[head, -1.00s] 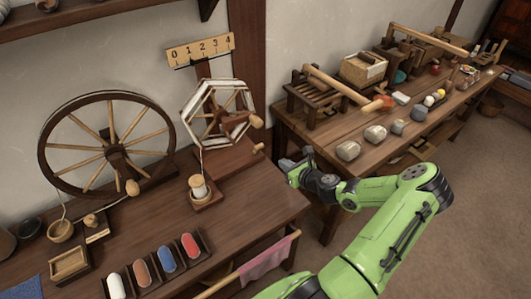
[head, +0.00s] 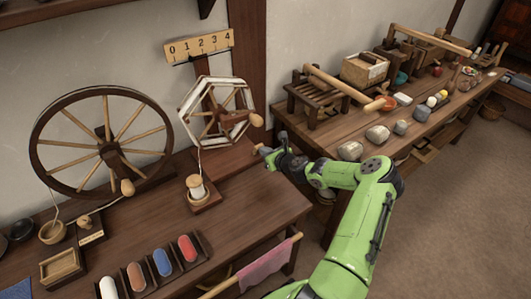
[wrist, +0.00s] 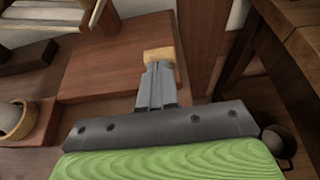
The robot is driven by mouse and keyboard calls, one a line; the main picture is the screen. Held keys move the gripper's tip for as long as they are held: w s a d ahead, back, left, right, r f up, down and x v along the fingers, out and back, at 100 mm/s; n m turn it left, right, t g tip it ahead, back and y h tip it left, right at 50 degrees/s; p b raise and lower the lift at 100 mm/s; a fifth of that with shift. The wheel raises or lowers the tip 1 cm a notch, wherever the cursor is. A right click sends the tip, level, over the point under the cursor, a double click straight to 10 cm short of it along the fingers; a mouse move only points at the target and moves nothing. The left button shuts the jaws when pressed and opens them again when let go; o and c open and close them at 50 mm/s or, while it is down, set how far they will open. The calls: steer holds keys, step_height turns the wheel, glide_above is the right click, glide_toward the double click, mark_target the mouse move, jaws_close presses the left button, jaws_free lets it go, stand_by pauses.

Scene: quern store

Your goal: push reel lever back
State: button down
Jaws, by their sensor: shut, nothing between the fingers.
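The reel (head: 217,112) is a white-wound hexagonal frame on a wooden base at the right end of the brown table. In the wrist view, a short light-wood lever end (wrist: 158,54) stands at the right edge of the reel base (wrist: 115,72). My gripper (head: 262,151) is shut and empty at the base's right side in the head view. In the wrist view, the shut fingertips (wrist: 158,68) are right at the lever's near side and cover its lower part. I cannot tell whether they touch it. In the head view my gripper mostly hides the lever.
A spinning wheel (head: 106,145) stands left of the reel. A thread spool (head: 197,188) sits in front of the reel. A numbered board (head: 201,46) hangs above. A second table (head: 385,150) with stones and tools is to the right, with a gap between the tables.

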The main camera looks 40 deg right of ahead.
steer(key=shift+w+r+p, duration=0.1)
steer(key=shift+r+p, duration=0.2)
steer(key=shift+p, duration=0.4)
steer(key=shift+w+g, duration=0.1)
steer(key=shift+g, duration=0.3)
